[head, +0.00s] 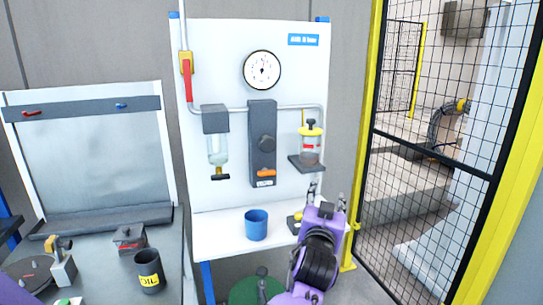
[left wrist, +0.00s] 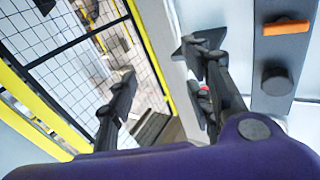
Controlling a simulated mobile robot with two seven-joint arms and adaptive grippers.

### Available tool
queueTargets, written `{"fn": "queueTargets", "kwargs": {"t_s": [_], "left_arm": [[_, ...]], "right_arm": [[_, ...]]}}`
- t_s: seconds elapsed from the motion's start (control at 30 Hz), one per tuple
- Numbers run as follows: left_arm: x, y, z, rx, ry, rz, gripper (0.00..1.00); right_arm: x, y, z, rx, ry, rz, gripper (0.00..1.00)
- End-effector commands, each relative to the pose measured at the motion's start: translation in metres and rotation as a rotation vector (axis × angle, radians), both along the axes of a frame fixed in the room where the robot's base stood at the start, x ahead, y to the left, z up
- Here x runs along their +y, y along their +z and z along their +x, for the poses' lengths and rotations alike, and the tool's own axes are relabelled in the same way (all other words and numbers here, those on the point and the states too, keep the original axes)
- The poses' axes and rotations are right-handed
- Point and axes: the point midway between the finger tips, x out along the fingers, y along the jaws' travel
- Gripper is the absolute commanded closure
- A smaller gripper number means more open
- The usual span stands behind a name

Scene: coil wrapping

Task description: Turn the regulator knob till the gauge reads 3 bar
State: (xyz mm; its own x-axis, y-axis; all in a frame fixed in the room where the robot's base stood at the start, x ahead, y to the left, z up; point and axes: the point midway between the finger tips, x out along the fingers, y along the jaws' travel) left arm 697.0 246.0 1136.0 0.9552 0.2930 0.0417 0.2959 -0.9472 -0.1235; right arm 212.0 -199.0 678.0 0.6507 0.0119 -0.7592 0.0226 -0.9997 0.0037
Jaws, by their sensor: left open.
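The regulator knob (head: 267,143) is a dark round knob on a grey vertical block on the white panel. It also shows at the right of the left wrist view (left wrist: 277,80), outside my fingers. The round white gauge (head: 262,70) is above it; its needle and scale are too small to read. My left gripper (head: 326,192), purple with dark fingers, is below and to the right of the knob in the head view. Its fingers are apart in the left wrist view (left wrist: 165,78), with nothing seen held between them. My right gripper is not in view.
An orange lever (head: 266,173) sits below the knob. A yellow-capped jar (head: 311,146) and a clear filter bowl (head: 218,150) flank the block. A blue cup (head: 256,225) stands on the white shelf (head: 222,222). A mesh fence (head: 425,170) stands at the right.

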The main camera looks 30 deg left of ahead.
Motion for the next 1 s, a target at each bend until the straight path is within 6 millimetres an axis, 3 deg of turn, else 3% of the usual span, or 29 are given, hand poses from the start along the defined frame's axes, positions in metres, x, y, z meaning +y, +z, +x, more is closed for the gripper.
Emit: {"fn": "queueTargets", "kwargs": {"t_s": [0.03, 0.1, 0.2, 0.3, 0.43, 0.57, 1.0], "left_arm": [[0.008, 0.033, 0.009, -0.041, 0.046, -0.018, 0.54], [0.023, 0.071, 0.014, -0.082, 0.120, -0.045, 0.54], [0.048, 0.111, 0.013, -0.123, 0.234, -0.096, 0.54], [0.078, 0.132, 0.001, -0.139, 0.363, -0.155, 0.54], [0.114, 0.117, -0.021, -0.111, 0.516, -0.199, 0.54], [0.127, 0.111, -0.034, -0.111, 0.591, -0.231, 0.54], [0.172, 0.113, 0.002, -0.120, 0.590, -0.250, 0.54]], "right_arm": [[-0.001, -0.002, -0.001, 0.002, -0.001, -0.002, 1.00], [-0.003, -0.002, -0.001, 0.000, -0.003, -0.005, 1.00], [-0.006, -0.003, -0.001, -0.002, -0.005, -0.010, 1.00], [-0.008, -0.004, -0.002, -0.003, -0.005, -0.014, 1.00], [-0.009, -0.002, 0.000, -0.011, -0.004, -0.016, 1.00], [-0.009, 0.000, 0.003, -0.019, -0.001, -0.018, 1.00], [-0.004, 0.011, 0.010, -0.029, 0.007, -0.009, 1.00]]}}
